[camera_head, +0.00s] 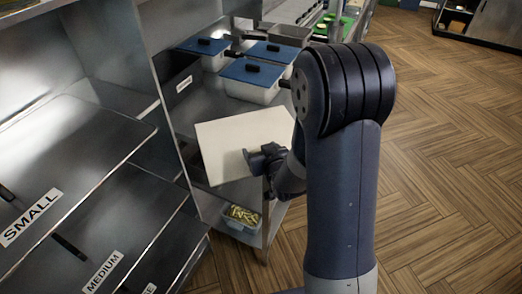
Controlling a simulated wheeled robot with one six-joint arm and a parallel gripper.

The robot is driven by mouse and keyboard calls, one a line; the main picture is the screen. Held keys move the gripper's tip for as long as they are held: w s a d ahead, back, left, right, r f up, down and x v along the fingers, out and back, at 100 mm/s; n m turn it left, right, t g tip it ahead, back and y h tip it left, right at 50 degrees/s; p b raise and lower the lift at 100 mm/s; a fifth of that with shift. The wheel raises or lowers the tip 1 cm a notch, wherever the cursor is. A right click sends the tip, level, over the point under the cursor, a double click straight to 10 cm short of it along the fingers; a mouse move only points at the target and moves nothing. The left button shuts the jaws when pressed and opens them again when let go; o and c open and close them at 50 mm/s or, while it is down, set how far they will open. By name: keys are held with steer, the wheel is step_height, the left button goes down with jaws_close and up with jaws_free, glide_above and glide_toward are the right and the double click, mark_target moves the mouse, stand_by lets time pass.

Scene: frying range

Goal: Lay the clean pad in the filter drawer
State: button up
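The clean pad (232,140) is a flat, cream-white rectangular sheet, tilted in the middle of the head view. My gripper (256,158) is at the pad's lower right part and appears shut on it. The pad appears held above the steel counter, and it hides part of that counter. My arm covers the area to the right of the pad. I cannot identify the filter drawer in this view.
Sloped steel trays marked SMALL (75,165) and MEDIUM are at left. A tub of yellowish pieces (242,216) sits below. Wooden floor (450,150) is clear at right.

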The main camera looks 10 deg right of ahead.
steer(key=shift+o, duration=1.2)
steer(key=shift+r, duration=0.1)
